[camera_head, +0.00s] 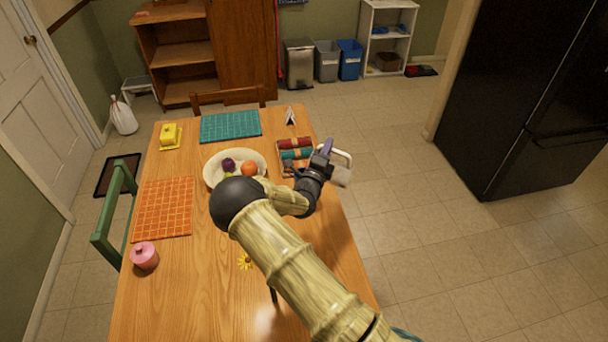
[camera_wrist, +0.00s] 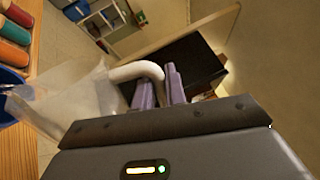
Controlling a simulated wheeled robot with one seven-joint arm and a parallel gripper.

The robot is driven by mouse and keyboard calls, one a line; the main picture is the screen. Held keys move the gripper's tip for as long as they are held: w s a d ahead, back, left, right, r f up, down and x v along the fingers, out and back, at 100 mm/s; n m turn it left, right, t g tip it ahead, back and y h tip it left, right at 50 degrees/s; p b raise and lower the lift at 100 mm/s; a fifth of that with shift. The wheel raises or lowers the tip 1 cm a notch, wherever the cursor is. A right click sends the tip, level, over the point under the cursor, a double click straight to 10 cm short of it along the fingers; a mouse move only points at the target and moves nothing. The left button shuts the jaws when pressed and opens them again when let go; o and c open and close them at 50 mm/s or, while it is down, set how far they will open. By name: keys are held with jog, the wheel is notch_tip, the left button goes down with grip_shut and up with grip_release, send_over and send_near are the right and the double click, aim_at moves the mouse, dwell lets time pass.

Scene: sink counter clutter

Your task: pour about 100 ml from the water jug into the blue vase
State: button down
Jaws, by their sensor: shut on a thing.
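The water jug (camera_head: 341,172) is whitish and translucent, held at the table's right edge, partly hidden by my gripper. My gripper (camera_head: 327,150) is shut on its white handle. In the wrist view the purple fingers of my gripper (camera_wrist: 160,92) close around the handle, and the jug's cloudy body (camera_wrist: 62,98) extends left. I cannot tell the water level or exact tilt. A dark blue rounded thing (camera_wrist: 9,82), perhaps the blue vase, is cut off at the left edge of the wrist view, close to the jug. I cannot make out the vase in the head view; my arm hides part of the table.
On the wooden table (camera_head: 190,290) are a bowl of fruit (camera_head: 213,180), a rack of coloured rolls or jars (camera_head: 294,148), a yellow butter dish (camera_head: 170,136), a pink pot (camera_head: 144,255), an orange mat (camera_head: 165,207) and a teal mat (camera_head: 230,126). Open floor lies right.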

aim_at(347, 167)
jog(key=shift+r, duration=0.1)
jog(key=d+f+m, duration=0.1)
jog(key=s+d+f+m+b, duration=0.1)
jog(key=d+m, duration=0.1)
jog(key=d+f+m+h, duration=0.1)
jog(key=d, duration=0.1)
jog(key=shift+s+d+f+m+g+b, duration=0.1)
jog(key=shift+s+m+g+b, duration=0.2)
jog(key=shift+s+g+b, duration=0.1)
jog(key=shift+f+m, duration=0.15)
jog(key=shift+m, duration=0.15)
jog(key=shift+s+d+f+m, duration=0.25)
jog(key=shift+d+f+m, duration=0.35)
jog(key=shift+f+m, duration=0.3)
dwell(1.1)
